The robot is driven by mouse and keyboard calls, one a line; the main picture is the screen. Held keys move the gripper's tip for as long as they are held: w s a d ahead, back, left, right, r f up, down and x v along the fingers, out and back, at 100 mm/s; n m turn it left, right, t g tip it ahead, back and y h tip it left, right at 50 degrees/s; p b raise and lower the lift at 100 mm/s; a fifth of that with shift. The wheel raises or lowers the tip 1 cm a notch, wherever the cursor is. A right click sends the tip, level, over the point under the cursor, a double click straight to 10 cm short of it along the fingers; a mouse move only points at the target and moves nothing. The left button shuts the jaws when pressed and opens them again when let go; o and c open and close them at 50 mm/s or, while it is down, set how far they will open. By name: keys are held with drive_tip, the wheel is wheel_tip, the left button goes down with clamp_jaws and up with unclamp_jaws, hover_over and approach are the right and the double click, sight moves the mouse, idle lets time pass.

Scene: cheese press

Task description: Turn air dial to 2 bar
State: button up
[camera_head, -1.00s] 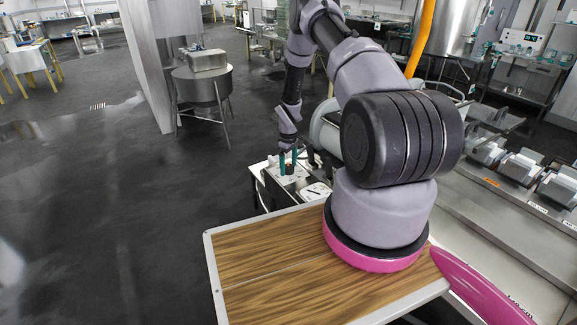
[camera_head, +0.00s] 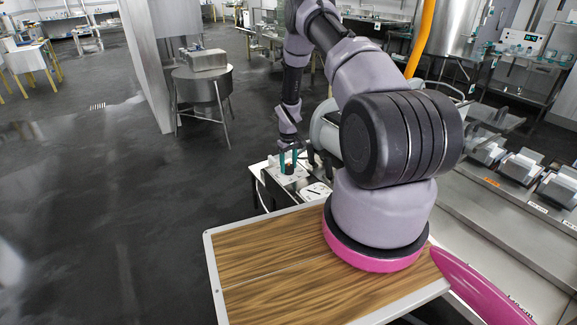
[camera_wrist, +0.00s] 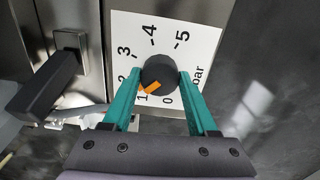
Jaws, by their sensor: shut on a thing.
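The air dial is a round black knob (camera_wrist: 159,68) with an orange mark, set on a white scale plate (camera_wrist: 205,42) printed from 0 to 5 bar. In the wrist view the orange mark is at the knob's lower left, near the 1. The 2 is partly hidden by a finger. My gripper (camera_wrist: 161,74) has teal fingers shut on the knob, one on each side. In the head view my gripper (camera_head: 288,161) reaches down to the small dark knob (camera_head: 288,169) on a pale panel beyond my arm's base.
A black lever-like handle (camera_wrist: 45,85) on a metal plate stands left of the dial in the wrist view. In the head view, a steel bench with press units (camera_head: 520,165) runs along the right.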

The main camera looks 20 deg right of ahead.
sight(289, 166)
drive_tip(key=m, duration=0.4)
drive_tip(key=shift+m, duration=0.4)
idle(0.4)
drive_tip(key=o, duration=1.4)
drive_tip(key=shift+r, duration=0.1)
wheel_tip(289, 166, up, 11)
drive_tip(key=shift+f, duration=0.15)
